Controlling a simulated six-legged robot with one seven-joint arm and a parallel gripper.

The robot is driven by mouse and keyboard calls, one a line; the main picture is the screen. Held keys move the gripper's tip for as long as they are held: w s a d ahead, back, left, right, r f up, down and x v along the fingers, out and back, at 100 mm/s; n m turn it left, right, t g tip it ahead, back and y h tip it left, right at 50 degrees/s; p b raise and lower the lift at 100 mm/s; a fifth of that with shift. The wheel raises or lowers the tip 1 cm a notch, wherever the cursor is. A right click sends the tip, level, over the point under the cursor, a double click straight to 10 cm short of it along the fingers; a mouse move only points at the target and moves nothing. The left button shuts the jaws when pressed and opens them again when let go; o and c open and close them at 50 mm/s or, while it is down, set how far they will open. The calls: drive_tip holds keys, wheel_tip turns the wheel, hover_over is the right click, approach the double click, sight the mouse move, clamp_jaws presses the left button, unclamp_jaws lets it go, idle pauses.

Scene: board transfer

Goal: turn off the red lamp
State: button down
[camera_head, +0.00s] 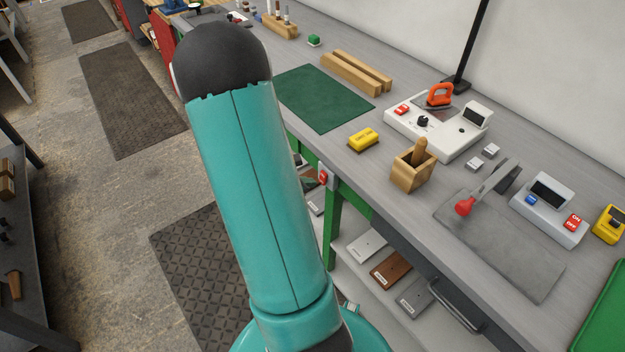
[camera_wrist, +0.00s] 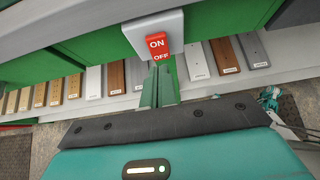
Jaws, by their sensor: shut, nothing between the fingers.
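A red rocker switch (camera_wrist: 157,45) marked ON above OFF sits in a white housing (camera_wrist: 146,28) on the green bench front in the wrist view. It also shows in the head view (camera_head: 323,177), just right of my arm. My gripper (camera_wrist: 160,68) is shut and empty, its green fingertips at the lower OFF end of the switch. I cannot tell whether they touch it. My gripper is hidden in the head view. I cannot make out a red lamp in either view.
Below the switch, a shelf holds several labelled plates (camera_head: 391,268). On the bench (camera_head: 400,190) stand a white control box (camera_head: 465,135), a wooden holder (camera_head: 412,172), a red-knobbed lever (camera_head: 465,207) and another box with a red ON/OFF switch (camera_head: 573,222). Floor left of my arm is mostly clear.

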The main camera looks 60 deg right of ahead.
drive_tip(key=shift+s+d+f, duration=0.15)
drive_tip(key=shift+s+d, duration=0.35)
drive_tip(key=shift+d, duration=0.3)
drive_tip(key=shift+f, duration=0.1)
drive_tip(key=shift+d+f+h, duration=0.1)
drive_tip(key=shift+f+h, duration=0.05)
drive_tip(key=shift+h, duration=0.35)
drive_tip(key=shift+s+d, duration=0.15)
drive_tip(key=shift+r, duration=0.25)
drive_tip(key=shift+d+r+g, duration=0.1)
drive_tip(key=shift+r+g, duration=0.2)
drive_tip(key=shift+r, duration=0.45)
